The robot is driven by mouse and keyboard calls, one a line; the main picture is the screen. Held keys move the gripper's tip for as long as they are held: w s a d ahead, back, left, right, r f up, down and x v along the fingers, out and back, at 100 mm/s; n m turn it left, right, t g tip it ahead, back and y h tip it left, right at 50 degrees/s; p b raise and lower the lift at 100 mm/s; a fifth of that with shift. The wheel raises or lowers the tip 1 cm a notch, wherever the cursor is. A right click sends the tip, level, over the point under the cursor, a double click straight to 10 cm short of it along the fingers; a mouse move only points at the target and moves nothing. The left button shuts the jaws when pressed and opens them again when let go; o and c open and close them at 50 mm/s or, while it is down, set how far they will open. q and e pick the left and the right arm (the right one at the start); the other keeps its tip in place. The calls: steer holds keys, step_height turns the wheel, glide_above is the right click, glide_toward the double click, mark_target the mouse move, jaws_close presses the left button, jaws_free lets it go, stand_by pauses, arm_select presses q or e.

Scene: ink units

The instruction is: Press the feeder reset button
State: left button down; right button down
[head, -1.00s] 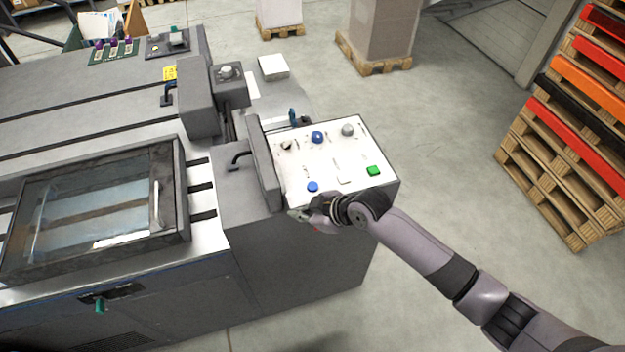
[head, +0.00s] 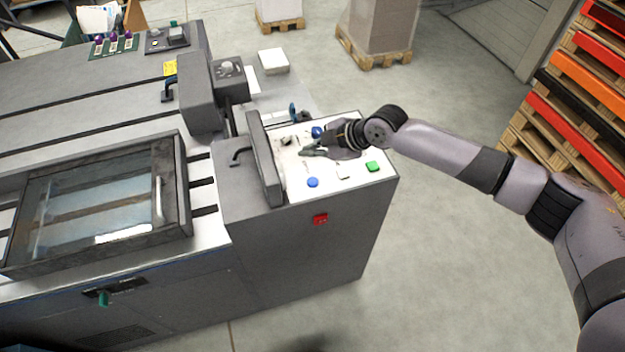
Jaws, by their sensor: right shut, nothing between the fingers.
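The white control panel (head: 296,185) sits on the grey machine at the centre. On its near part are a blue button (head: 313,182), a white square button (head: 343,173) and a green square button (head: 373,166). A blue knob (head: 317,131) is at the back, partly hidden by my arm. The labels are too small to read, so I cannot tell which control is the feeder reset. My right gripper (head: 308,152) is shut and empty over the middle of the panel, behind the near blue button. Whether it touches the panel is unclear. My left gripper is out of view.
An upright grey plate (head: 264,160) borders the panel on the left. A red switch (head: 320,219) is on the machine's front face. A clear-windowed cover (head: 90,205) lies to the left. Stacked pallets (head: 560,175) stand at the right, with open floor between.

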steer(key=b, duration=0.5)
glide_above(312, 183)
step_height(312, 183, down, 8)
steer(key=shift+r, duration=0.15)
steer(key=shift+f+b, duration=0.55)
steer(key=shift+b, duration=0.05)
steer(key=shift+f, duration=0.15)
stand_by(0.5)
steer(key=shift+f+b, duration=0.25)
steer(key=shift+b, duration=0.2)
steer(key=shift+f+b, duration=0.5)
stand_by(0.5)
stand_by(0.3)
steer(key=shift+r+p, duration=0.5)
steer(key=shift+r, duration=0.4)
